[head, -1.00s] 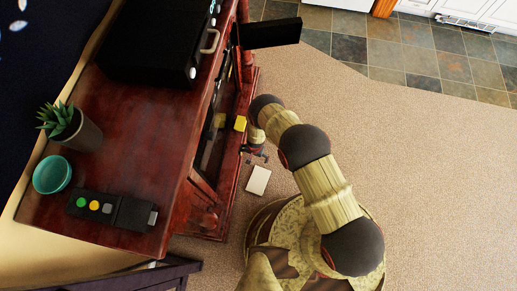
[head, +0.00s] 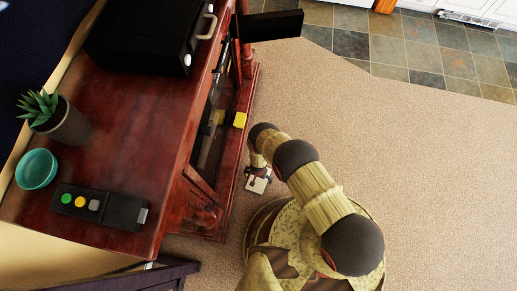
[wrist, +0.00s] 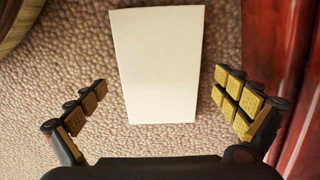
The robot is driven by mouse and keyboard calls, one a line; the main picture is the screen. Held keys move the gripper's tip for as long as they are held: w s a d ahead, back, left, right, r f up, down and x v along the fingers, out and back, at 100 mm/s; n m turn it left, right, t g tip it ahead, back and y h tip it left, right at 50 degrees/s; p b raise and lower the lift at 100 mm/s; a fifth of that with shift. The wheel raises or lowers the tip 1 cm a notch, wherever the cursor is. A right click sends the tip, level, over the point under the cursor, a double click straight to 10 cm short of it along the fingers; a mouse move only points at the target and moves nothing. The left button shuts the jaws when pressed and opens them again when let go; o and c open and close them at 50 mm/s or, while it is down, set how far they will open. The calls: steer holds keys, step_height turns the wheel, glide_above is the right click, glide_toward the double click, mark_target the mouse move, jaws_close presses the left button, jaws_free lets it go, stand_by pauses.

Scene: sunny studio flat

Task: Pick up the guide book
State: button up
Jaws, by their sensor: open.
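The guide book appears to be the small, plain cream-white rectangle (wrist: 160,65) lying flat on the carpet. It shows no readable title. In the head view it lies (head: 257,185) beside the base of the wooden cabinet, partly hidden by my gripper. My gripper (wrist: 160,103) is open, with one finger on each side of the book in the wrist view. Carpet shows between each finger and the book, so neither finger touches it. My gripper in the head view (head: 258,172) is above the book.
A dark red wooden cabinet (head: 130,165) stands just left of the book, and its side (wrist: 300,80) is close to my right finger. Carpet (head: 420,180) on the right is clear.

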steer(key=shift+f, duration=0.75)
steer(key=c, duration=1.3)
